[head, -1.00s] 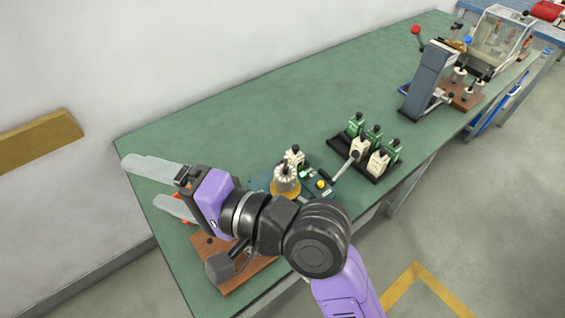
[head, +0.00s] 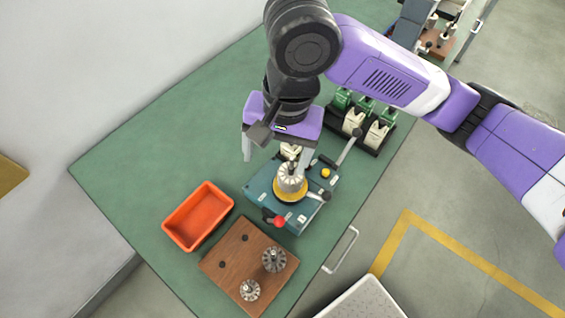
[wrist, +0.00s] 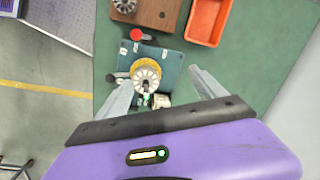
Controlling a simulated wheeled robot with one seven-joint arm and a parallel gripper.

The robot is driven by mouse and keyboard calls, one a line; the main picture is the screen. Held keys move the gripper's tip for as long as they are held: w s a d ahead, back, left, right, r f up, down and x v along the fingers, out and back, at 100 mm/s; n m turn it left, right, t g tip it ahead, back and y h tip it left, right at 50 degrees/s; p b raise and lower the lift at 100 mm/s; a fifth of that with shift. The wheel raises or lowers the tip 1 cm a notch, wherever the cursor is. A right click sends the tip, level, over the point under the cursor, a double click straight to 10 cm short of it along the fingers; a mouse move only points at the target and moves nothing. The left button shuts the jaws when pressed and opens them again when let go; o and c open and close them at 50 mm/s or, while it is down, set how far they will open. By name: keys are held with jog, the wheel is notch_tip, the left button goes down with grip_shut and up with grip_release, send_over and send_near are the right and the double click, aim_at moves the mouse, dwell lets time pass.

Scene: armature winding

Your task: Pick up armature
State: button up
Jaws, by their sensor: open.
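A silver slotted armature (head: 290,178) stands upright in a yellow ring on the teal winding machine (head: 262,184). It also shows in the wrist view (wrist: 146,72), between my fingers and a little beyond their tips. My gripper (head: 276,160) is open and empty, pointing down above the machine. Two more armatures stand on the brown wooden board, one toward its right edge (head: 274,259) and one at its front (head: 250,290). One armature on the board shows at the top of the wrist view (wrist: 125,5). A cream part behind the ring is partly hidden by my gripper.
An orange bin (head: 198,216) sits left of the machine. The wooden board (head: 225,262) lies in front. A red-knobbed lever (head: 279,221) and a raised lever (head: 347,147) stick out of the machine. A black rack (head: 368,146) holds green and cream parts behind. The left tabletop is clear.

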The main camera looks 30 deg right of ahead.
aim_at(291, 173)
jog(key=d, duration=0.1)
jog(key=d+h, duration=0.1)
jog(key=d, duration=0.1)
jog(key=shift+s+d+f+m+g, duration=0.1)
jog(key=shift+d+m+g, duration=0.2)
jog(key=shift+m, duration=0.1)
jog(key=shift+d+f, duration=0.15)
jog(key=shift+f, duration=0.1)
jog(key=f, duration=0.7)
jog(key=shift+a+f, duration=0.1)
jog(key=shift+a, duration=0.1)
jog(key=shift+c, duration=0.2)
grip_shut()
